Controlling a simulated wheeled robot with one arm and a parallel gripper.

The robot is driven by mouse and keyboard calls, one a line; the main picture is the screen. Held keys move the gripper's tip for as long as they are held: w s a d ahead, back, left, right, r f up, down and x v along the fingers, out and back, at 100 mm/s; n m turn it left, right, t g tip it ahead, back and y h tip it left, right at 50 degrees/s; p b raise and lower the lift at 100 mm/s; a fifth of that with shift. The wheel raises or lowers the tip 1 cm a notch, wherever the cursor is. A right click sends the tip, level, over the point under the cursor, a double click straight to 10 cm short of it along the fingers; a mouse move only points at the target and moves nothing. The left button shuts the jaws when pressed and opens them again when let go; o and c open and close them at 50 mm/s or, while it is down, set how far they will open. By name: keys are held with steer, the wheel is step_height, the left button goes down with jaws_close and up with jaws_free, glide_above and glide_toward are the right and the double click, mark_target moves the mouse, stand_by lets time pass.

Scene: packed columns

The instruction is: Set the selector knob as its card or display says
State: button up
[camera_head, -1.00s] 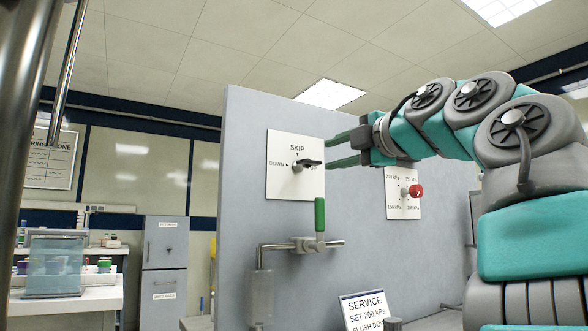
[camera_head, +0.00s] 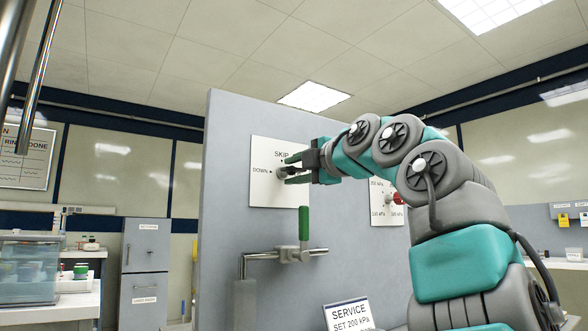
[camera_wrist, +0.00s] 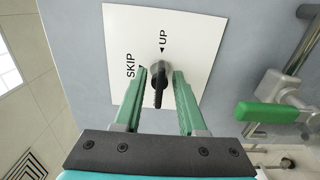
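The selector knob (camera_wrist: 158,86) is dark, on a white plate (camera_head: 262,190) fixed to a grey panel. SKIP is printed at the plate's top and DOWN at its left. UP shows in the wrist view. My gripper (camera_head: 288,171) is at the knob, its two green fingers either side of it. In the wrist view a gap shows between each finger and the knob's black handle, so it looks open. The fingers partly hide the knob in the head view, and I cannot tell which label it points at. The service card (camera_head: 348,316) reads SERVICE, SET 200 kPa; its lower part is cut off.
A valve with an upright green handle (camera_head: 304,223) sits on a pipe just below the plate. A red knob (camera_head: 397,198) on a kPa plate is to the right, partly behind my arm. Grey cabinets (camera_head: 143,272) stand far left.

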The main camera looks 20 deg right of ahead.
jaws_close()
